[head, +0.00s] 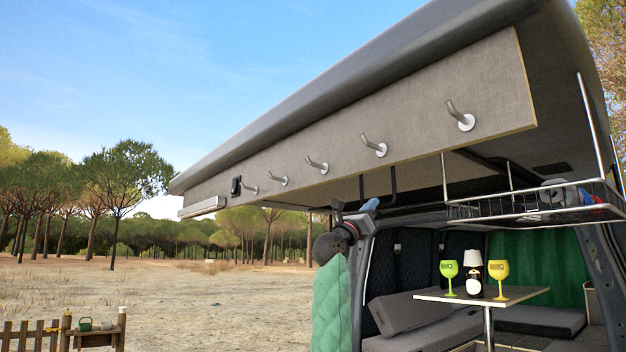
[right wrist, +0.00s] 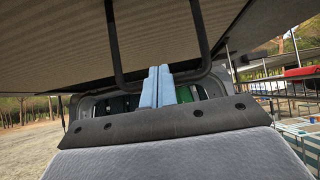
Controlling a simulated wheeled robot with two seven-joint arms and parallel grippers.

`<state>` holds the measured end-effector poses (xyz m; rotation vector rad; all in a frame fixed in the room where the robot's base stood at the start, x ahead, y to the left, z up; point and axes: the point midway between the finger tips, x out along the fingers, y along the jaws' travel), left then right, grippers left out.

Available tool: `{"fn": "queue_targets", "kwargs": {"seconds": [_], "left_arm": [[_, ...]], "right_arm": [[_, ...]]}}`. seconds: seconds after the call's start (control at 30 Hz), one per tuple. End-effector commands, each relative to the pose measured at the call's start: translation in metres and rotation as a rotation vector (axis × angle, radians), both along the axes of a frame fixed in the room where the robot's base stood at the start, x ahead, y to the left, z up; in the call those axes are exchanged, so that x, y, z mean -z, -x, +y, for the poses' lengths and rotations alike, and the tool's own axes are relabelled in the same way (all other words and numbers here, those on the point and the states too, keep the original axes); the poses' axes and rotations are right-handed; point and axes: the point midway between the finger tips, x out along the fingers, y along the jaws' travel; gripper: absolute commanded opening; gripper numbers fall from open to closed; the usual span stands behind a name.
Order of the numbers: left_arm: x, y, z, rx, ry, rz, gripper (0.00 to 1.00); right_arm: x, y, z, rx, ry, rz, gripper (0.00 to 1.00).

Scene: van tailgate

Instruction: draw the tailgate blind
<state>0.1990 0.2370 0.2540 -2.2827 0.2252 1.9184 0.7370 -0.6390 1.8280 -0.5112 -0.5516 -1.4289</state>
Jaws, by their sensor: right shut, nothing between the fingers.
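The raised tailgate (head: 400,75) slopes across the upper part of the head view, with a grey panel (head: 340,125) along its edge. A black U-shaped bar (head: 393,182) hangs beneath it; it also shows in the right wrist view (right wrist: 203,35). I cannot tell whether this bar belongs to the blind, and I cannot pick out the blind for sure. My right gripper (head: 370,205), with pale blue fingers, is shut and empty close under the bar. In the right wrist view the fingertips (right wrist: 159,70) are between the bar's two legs; contact is unclear. My left gripper is out of view.
Several metal hooks (head: 375,146) stick out from the panel. A wire rack (head: 540,205) hangs at the right. Inside the van, a table (head: 515,295) carries two goblets and a small lamp. A green quilted piece (head: 330,310) hangs below my right arm. Open ground lies left.

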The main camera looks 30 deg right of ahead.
Motion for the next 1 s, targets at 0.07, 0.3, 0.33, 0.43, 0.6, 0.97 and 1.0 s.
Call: {"fn": "queue_targets", "kwargs": {"seconds": [0.07,0.3,0.33,0.43,0.6,0.97,1.0], "left_arm": [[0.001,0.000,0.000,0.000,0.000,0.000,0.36],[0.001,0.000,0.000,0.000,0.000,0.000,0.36],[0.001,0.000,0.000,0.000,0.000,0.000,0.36],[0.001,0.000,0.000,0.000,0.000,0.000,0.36],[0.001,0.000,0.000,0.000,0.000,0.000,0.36],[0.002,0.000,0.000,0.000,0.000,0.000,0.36],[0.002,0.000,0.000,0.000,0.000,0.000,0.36]], "right_arm": [[0.002,0.000,-0.006,0.001,-0.003,0.000,0.00],[0.002,-0.001,-0.019,0.001,-0.002,0.000,0.00],[0.002,-0.001,-0.021,0.001,-0.002,0.000,0.00],[0.002,-0.002,-0.027,0.001,-0.002,0.000,0.00],[0.002,-0.002,-0.036,0.002,-0.003,0.001,0.00],[0.003,-0.005,-0.056,0.001,-0.002,0.001,0.00],[0.003,-0.005,-0.058,0.001,-0.003,0.000,0.00]]}}
